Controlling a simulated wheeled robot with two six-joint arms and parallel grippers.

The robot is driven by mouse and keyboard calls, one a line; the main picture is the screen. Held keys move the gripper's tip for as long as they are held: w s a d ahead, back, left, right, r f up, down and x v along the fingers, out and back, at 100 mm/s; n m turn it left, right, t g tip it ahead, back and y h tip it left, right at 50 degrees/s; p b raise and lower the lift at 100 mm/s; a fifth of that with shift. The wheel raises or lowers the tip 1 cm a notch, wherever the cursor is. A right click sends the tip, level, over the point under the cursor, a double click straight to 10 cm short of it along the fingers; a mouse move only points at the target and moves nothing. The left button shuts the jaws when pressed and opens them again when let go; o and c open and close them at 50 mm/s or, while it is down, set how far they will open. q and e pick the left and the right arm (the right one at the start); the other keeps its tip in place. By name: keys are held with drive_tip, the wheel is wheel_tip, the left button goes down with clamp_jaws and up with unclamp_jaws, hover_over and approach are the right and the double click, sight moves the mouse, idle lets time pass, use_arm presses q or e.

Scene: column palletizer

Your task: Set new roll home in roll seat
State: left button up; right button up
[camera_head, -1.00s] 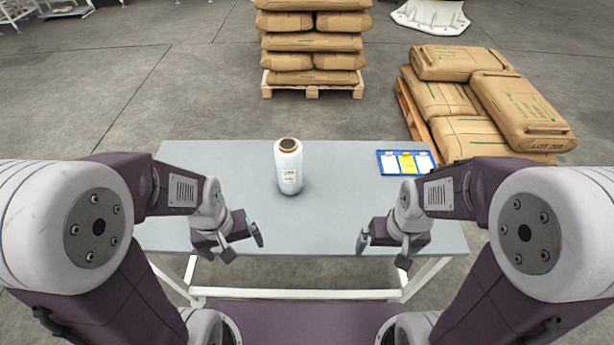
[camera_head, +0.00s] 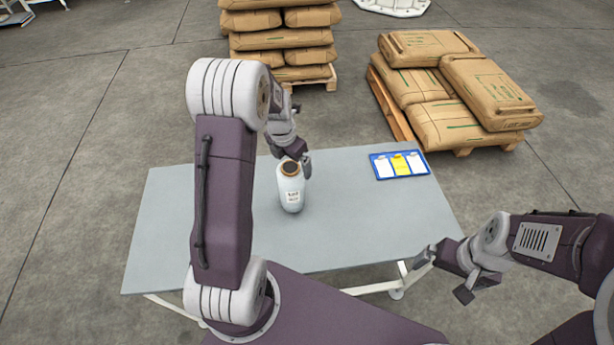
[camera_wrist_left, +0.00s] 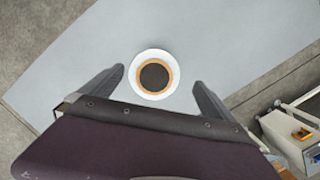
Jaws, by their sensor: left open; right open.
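The new roll (camera_head: 291,192) is a white, bottle-shaped roll with a printed label and a brown core at its top. It stands upright on the grey table. In the left wrist view the roll (camera_wrist_left: 154,75) shows from above, as a white ring around a brown core with a dark centre. My left gripper (camera_head: 294,165) is at the roll's top, open. In the left wrist view its two fingers (camera_wrist_left: 158,88) lie on either side of the roll, apart from it. My right gripper (camera_head: 440,270) is open and empty beyond the table's front right edge. I see no roll seat clearly.
The grey table (camera_head: 370,225) is mostly bare. A blue board with white and yellow cards (camera_head: 380,158) lies at its back right. Pallets of brown sacks (camera_head: 420,100) stand behind. In the left wrist view a white-framed machine (camera_wrist_left: 290,135) shows at lower right.

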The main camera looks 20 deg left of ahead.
sight(288, 169)
use_arm(q)
drive_tip(key=shift+s+a+f, duration=0.1)
drive_tip(key=shift+s+a, duration=0.35)
drive_tip(key=shift+a, duration=0.05)
drive_tip(key=shift+s+n, duration=0.2)
drive_tip(key=shift+n, duration=0.1)
drive_tip(key=shift+s, duration=0.1)
drive_tip(key=f, duration=0.2)
drive_tip(key=f+p, duration=0.1)
drive_tip(key=shift+w+d+f, duration=0.1)
drive_tip(key=shift+w+f, duration=0.05)
drive_tip(key=shift+w, duration=0.1)
drive_tip(key=shift+w+f, duration=0.25)
drive_tip(key=shift+f, duration=0.15)
drive_tip(key=f, duration=0.2)
drive_tip(key=w+f+p, duration=0.1)
drive_tip(key=f, duration=0.1)
drive_tip(key=shift+w+d+f, duration=0.1)
drive_tip(key=shift+w+f, duration=0.05)
drive_tip(key=shift+f, duration=0.05)
drive_tip(key=shift+w+f, duration=0.15)
drive_tip(key=shift+f, duration=0.05)
drive_tip(key=shift+r, duration=0.1)
drive_tip(key=c, duration=2)
use_arm(e)
wheel_tip(288, 169, up, 3)
drive_tip(key=shift+s+d+f, duration=0.1)
drive_tip(key=shift+d, duration=0.05)
